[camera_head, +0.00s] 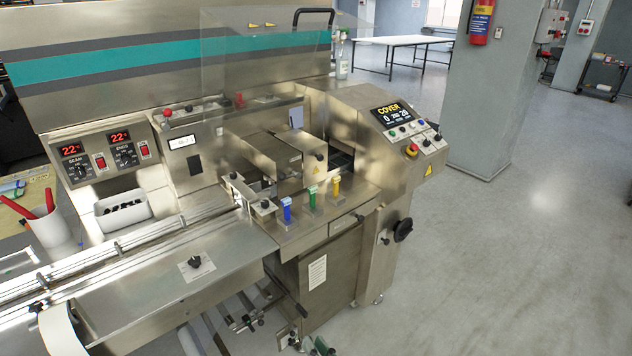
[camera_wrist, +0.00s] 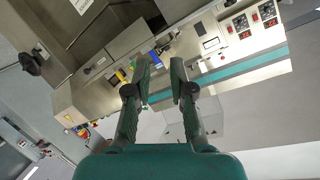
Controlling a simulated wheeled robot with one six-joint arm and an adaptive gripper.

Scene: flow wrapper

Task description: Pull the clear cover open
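The clear cover (camera_head: 265,52) is a see-through panel on the wrapper (camera_head: 345,120). In the head view it stands raised above the jaw area, with a black handle (camera_head: 313,12) along its top edge. The space below it is uncovered. My gripper (camera_wrist: 161,66) shows only in the wrist view. Its two fingers are apart with nothing gripped between them. The wrapper's steel body and teal stripe lie beyond the fingertips. A faint pale outline below the stripe there may be the cover; I cannot tell for sure.
The control panel (camera_head: 404,117) reads COVER and carries a red stop button (camera_head: 411,150). Blue, green and yellow levers (camera_head: 311,195) stand at the front. A white cup (camera_head: 52,228) with red-handled tools stands left. Floor (camera_head: 500,260) to the right is clear; a pillar (camera_head: 497,90) stands behind.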

